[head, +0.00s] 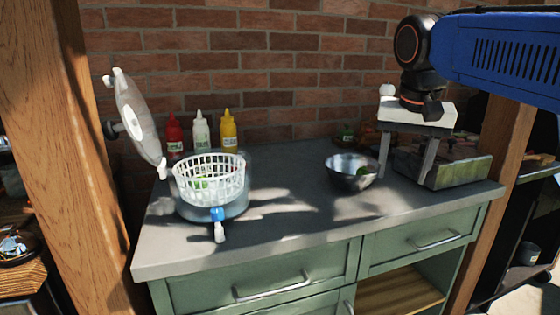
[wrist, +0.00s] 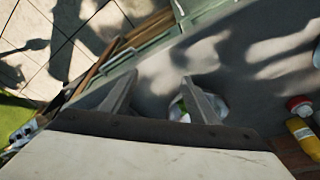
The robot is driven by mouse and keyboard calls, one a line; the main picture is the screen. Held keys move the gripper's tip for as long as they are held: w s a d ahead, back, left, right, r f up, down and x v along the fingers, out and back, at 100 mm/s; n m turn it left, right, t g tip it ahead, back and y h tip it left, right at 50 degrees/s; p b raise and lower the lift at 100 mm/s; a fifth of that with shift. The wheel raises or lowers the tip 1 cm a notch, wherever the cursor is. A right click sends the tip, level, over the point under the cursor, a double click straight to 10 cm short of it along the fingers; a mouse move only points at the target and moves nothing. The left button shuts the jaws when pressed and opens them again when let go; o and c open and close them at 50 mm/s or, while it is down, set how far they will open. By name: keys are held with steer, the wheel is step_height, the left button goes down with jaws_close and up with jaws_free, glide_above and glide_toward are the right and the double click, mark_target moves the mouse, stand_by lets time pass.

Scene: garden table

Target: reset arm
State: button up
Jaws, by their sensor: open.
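My gripper (head: 405,165) is at the upper right of the head view, fingers pointing down and spread apart, with nothing between them. In the wrist view my gripper (wrist: 158,77) shows both fingers apart over grey counter. A whitish and green thing (wrist: 178,109) shows partly behind the right finger; I cannot tell what it is.
A pot (head: 210,210) with a white basket (head: 222,184) and raised lid (head: 137,115) stands at left. Red (head: 173,137), white (head: 201,134) and yellow (head: 229,133) bottles stand behind it. A box-like tray (head: 468,170) is at right. The counter's front middle (head: 290,220) is clear.

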steer(key=s+d+f+n, duration=0.1)
steer(key=s+f, duration=0.4)
steer(key=f, duration=0.3)
steer(key=s+d+f+n+t, duration=0.1)
steer(key=s+f+n, duration=0.1)
steer(key=s+f, duration=0.4)
steer(key=s+d+f+n+y, duration=0.1)
steer(key=s+f, duration=0.5)
steer(key=f, duration=0.6)
steer(key=shift+t, duration=0.3)
